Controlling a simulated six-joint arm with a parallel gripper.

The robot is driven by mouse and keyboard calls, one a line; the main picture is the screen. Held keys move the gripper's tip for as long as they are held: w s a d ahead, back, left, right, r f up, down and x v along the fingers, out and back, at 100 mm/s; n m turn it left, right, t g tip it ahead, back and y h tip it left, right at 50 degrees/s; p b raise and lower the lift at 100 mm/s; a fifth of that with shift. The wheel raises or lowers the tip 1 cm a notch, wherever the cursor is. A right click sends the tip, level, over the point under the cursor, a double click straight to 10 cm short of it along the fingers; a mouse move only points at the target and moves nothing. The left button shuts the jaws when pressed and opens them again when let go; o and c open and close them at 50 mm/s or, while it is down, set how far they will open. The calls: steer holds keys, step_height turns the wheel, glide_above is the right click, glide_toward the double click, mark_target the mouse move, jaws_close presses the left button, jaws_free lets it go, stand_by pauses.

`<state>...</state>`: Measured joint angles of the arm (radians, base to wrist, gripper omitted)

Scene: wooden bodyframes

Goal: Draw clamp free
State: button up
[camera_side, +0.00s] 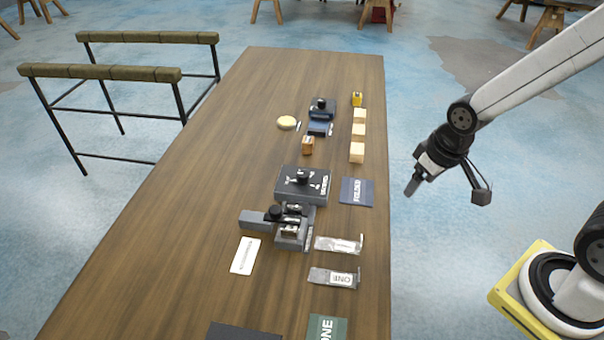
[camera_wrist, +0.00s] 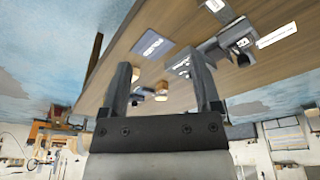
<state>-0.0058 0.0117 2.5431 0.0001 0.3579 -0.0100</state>
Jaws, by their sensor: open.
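A grey metal clamp-like device (camera_side: 290,232) with dark knobs sits on the wooden table, right of the table's middle; I take it to be the clamp. It also shows at the upper right of the wrist view (camera_wrist: 236,40). Part of it is hidden by its own knobs and blocks. My gripper (camera_side: 412,187) hangs in the air off the right edge of the table, apart from the device. In the wrist view its two fingers (camera_wrist: 162,75) stand wide apart with nothing held between them.
Clear packets (camera_side: 334,277) and a white card (camera_side: 245,255) lie near. Wooden blocks (camera_side: 357,152) line the right edge. The table's left side (camera_side: 180,220) is clear.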

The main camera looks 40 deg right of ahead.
steer(key=w+a+f+n+g, duration=0.1)
steer(key=w+a+n, duration=0.6)
steer(key=w, duration=0.6)
steer(key=n+g, duration=0.2)
steer(key=n, duration=0.3)
glide_above(275, 209)
step_height(275, 209, down, 5)
steer(key=shift+r, duration=0.1)
steer(key=shift+f, duration=3.9)
jaws_close()
